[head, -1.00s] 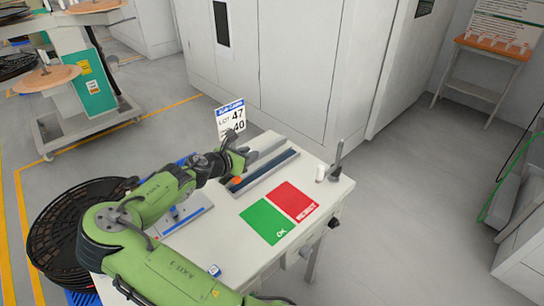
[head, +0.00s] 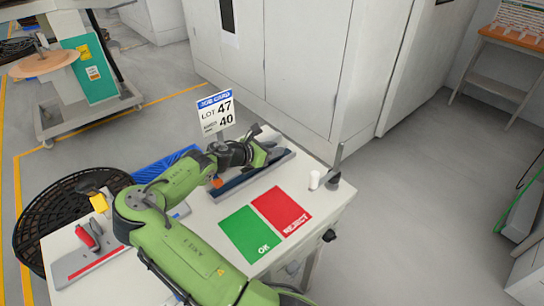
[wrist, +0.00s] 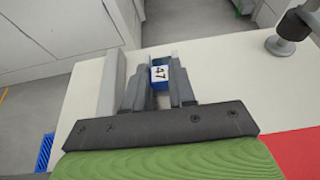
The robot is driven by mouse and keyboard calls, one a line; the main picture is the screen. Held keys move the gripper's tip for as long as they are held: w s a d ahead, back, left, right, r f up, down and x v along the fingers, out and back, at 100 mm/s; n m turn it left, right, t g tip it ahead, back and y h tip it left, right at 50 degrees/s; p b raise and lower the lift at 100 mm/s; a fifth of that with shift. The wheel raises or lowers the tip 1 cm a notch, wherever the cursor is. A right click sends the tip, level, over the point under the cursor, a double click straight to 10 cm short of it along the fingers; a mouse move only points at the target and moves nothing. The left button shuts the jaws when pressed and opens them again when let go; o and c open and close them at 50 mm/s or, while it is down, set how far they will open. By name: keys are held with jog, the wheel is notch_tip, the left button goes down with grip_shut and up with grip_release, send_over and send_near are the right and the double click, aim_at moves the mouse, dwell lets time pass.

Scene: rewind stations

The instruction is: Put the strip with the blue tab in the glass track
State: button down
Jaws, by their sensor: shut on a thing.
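My gripper (head: 262,153) is over the back of the table, above a long dark-blue track (head: 236,187) with grey edges. In the wrist view my gripper (wrist: 158,88) is shut on a blue tab (wrist: 160,84) with a white label reading 47. I take this as the tab of the strip; the rest of the strip is hidden by the fingers. I cannot tell whether the strip touches the track. An orange piece (head: 217,183) is at the track's left end. I cannot tell from its look whether this track is glass.
A job card (head: 216,113) reading LOT 47 stands behind the track. Green OK (head: 248,232) and red REJECT (head: 282,210) pads lie in front. A white cylinder (head: 315,180) and a dark post (head: 335,180) stand at the right. A red-handled tool (head: 88,238) is front left.

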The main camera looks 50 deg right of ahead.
jog(key=shift+f, duration=0.45)
jog(key=shift+f, duration=0.2)
jog(key=shift+f, duration=0.35)
